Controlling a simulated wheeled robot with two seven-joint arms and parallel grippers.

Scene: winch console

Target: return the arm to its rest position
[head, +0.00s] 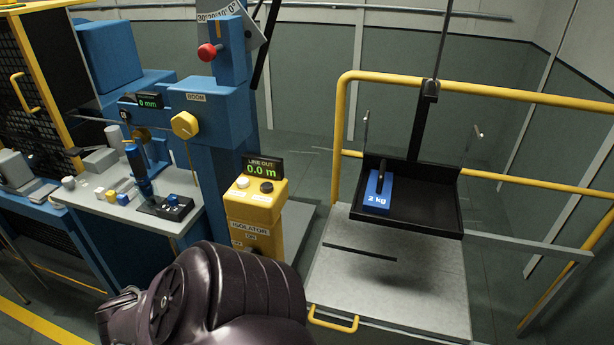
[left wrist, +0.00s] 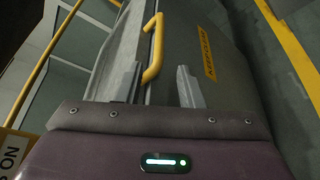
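My left arm (head: 215,300) shows as a dark purple, rounded link at the bottom of the head view, in front of the yellow isolator post (head: 254,215). Its gripper is hidden in that view. In the left wrist view my left gripper (left wrist: 158,82) has two grey fingers standing apart, with nothing held between them. A yellow handle (left wrist: 153,50) on a grey panel shows beyond the fingers; I cannot tell how far off it is. My right arm and gripper are not in view.
A blue 2 kg weight (head: 378,190) sits on a black hanging tray (head: 430,222) above a grey platform (head: 430,290). Yellow rails (head: 480,91) surround the platform. A console bench (head: 120,212) with levers and a blue boom column (head: 217,140) stand left.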

